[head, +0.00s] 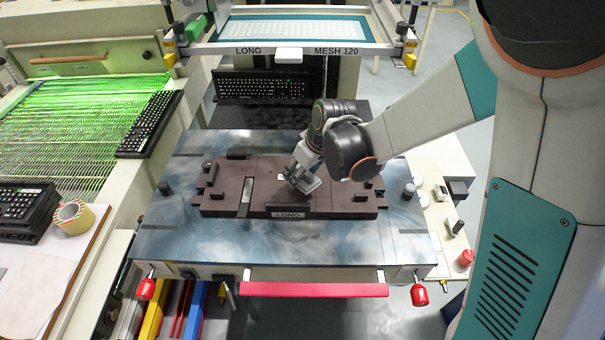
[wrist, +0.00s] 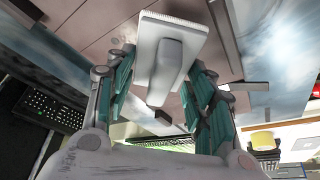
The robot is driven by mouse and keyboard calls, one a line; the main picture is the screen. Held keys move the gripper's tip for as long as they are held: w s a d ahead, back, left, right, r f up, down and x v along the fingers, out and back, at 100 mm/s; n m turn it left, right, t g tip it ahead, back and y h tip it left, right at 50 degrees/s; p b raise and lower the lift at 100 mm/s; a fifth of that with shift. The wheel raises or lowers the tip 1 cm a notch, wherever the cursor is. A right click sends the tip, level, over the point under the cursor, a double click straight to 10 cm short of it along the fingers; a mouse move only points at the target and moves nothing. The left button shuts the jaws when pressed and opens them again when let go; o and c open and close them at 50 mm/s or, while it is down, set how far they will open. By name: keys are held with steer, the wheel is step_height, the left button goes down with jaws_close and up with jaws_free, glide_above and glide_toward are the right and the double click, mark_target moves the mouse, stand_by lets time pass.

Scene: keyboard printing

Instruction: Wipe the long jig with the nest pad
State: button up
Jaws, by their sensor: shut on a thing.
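The long jig (head: 235,185) is a brown plate with raised blocks and a "LONG" label on its front edge, lying on the blue-grey table. It also shows in the wrist view (wrist: 85,30), filling the upper left. My gripper (head: 304,174) is over the jig, right of its middle. In the wrist view its fingers are shut on the handle of the pale grey nest pad (wrist: 182,28). The pad (head: 308,186) looks tilted in the head view, at or just above the jig's top. I cannot tell whether it touches. My gripper hides part of the jig.
A screen frame (head: 290,50) marked "LONG MESH 120" hangs behind, above a black keyboard (head: 262,87). A red bar (head: 315,290) runs along the front. The table's left front (head: 180,235) is clear.

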steer(key=shift+r+p, duration=1)
steer(key=shift+r, duration=0.8)
steer(key=shift+w, duration=0.1)
